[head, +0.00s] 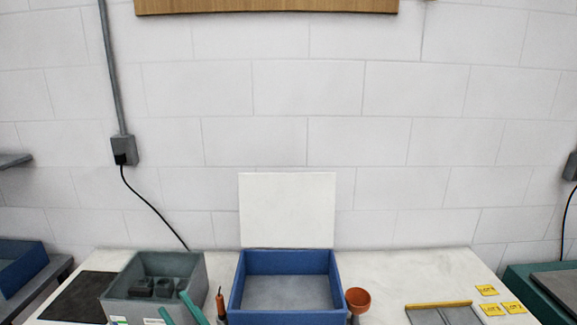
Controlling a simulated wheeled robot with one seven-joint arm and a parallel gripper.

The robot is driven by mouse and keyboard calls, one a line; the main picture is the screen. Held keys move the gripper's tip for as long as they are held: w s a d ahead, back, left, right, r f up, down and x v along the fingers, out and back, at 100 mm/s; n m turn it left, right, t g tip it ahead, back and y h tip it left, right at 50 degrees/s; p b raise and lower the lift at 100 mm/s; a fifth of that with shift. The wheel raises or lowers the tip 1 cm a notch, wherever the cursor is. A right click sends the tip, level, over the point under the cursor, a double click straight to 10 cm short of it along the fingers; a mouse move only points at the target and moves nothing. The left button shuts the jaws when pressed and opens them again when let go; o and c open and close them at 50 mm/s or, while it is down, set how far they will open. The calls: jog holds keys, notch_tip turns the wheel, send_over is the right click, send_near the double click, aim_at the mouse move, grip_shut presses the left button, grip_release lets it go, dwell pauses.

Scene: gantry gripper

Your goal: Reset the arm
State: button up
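My gripper and arm do not show in the head view, so how the gripper stands cannot be seen. The white worktable (408,262) lies along the bottom of the view against the wall. An empty blue box (334,278) with a grey floor sits at its middle, with a white panel (287,209) upright behind it. A grey bin (194,270) left of the box holds several dark blocks. Two teal bars (190,308) show at its front right, cut off by the bottom edge. I cannot tell what they belong to.
A terracotta pot (358,299) stands right of the box. An orange-handled tool (220,304) is between bin and box. A black mat (80,297) lies at left. Yellow labels (487,290) and a grey tray with a yellow edge (438,305) are at right. The table behind them is clear.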

jog(key=s+d+f+m+t+h, duration=0.55)
jog(key=s+f+m+h, duration=0.35)
jog(key=h, duration=0.3)
jog(key=s+d+f+m+t+h, duration=0.4)
jog(key=s+d+f+m+h, duration=0.3)
jog(key=f+m+h, duration=0.4)
jog(key=s+d+f+n+g+h, duration=0.1)
jog(key=s+d+f+n+g, duration=0.1)
jog(key=s, duration=0.7)
jog(key=s+d+f+n+g+h, duration=0.1)
jog(key=s+d+f+n+g, duration=0.2)
jog(key=s+d+g, duration=0.3)
jog(key=s+d+f, duration=0.1)
jog(key=s+d, duration=0.1)
jog(key=s, duration=0.1)
jog(key=shift+s+h, duration=0.35)
jog(key=shift+h, duration=0.05)
